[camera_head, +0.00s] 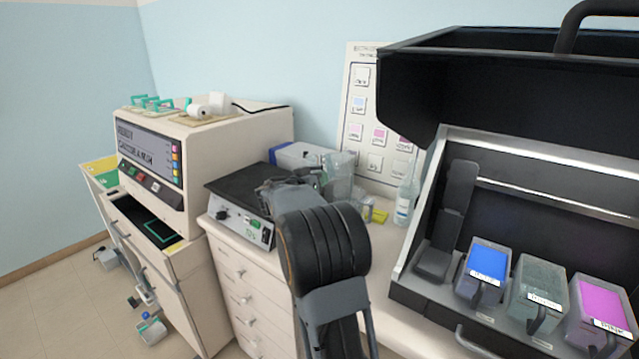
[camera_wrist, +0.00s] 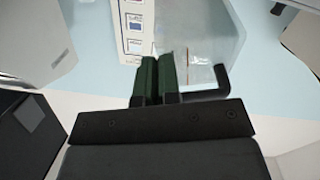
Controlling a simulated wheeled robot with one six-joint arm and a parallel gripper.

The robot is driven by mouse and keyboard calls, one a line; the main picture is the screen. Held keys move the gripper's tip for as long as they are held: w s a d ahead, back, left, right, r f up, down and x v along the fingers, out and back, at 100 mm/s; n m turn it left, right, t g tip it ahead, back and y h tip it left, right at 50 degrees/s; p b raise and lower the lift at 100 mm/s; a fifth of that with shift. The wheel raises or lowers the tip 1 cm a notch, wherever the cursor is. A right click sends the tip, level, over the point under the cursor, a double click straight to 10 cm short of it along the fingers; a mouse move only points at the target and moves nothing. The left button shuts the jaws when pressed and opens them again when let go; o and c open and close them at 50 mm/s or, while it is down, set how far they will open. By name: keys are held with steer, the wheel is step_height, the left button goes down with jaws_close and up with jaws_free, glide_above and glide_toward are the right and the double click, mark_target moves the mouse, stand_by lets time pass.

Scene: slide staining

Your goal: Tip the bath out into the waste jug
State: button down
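The wrist view shows a clear, pale container with a dark bent handle (camera_wrist: 212,92), which I take as the bath (camera_wrist: 205,35). My gripper (camera_wrist: 160,62) has its two green-padded fingers close together, with the handle running in at their base; they seem shut on it. The held part is hidden between the fingers. In the head view my arm hides my gripper. Clear vessels (camera_head: 342,168) show just behind the arm; I cannot tell the bath from the waste jug there. How far the bath is tilted is unclear.
At right, a dark open-lidded station holds a blue bath (camera_head: 487,262), a greenish bath (camera_head: 538,285) and a magenta bath (camera_head: 598,305). A clear bottle (camera_head: 405,200) stands left of it. A hot plate (camera_head: 240,205) and a cream machine (camera_head: 200,150) stand at left.

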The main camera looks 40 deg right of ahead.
steer(key=shift+s+f+m+b, duration=0.25)
steer(key=shift+f+m+b, duration=0.25)
steer(key=shift+b, duration=1.35)
steer(key=shift+r, duration=0.15)
steer(key=shift+w+r+n, duration=0.2)
steer(key=shift+r+n, duration=0.15)
steer(key=shift+n, duration=0.25)
steer(key=shift+w+a+r+n+p, duration=0.1)
steer(key=shift+w+r+n+p, duration=0.15)
steer(key=shift+n+p, duration=0.25)
steer(key=shift+w+r+n+p, duration=0.15)
steer(key=shift+r+n+p, duration=0.2)
steer(key=shift+n, duration=0.25)
